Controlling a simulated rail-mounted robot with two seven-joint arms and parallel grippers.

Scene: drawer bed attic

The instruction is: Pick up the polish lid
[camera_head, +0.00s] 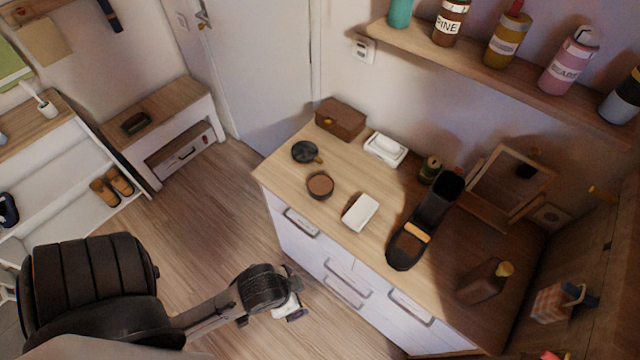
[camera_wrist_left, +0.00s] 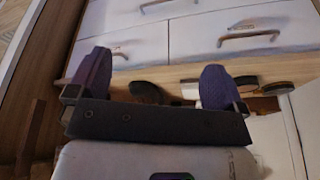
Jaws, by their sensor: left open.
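A black round lid with a small brass-coloured piece at its edge (camera_head: 305,152) lies on the dresser top; it looks like the polish lid. An open round tin with brown polish (camera_head: 320,185) stands just in front of it. My left gripper (camera_head: 291,303) is in front of the dresser drawers, apart from the lid. In the left wrist view its two fingers (camera_wrist_left: 155,75) are spread with nothing held. My right gripper is not in view.
A bottle shelf (camera_head: 470,67) hangs above. The floor left of the dresser is clear.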

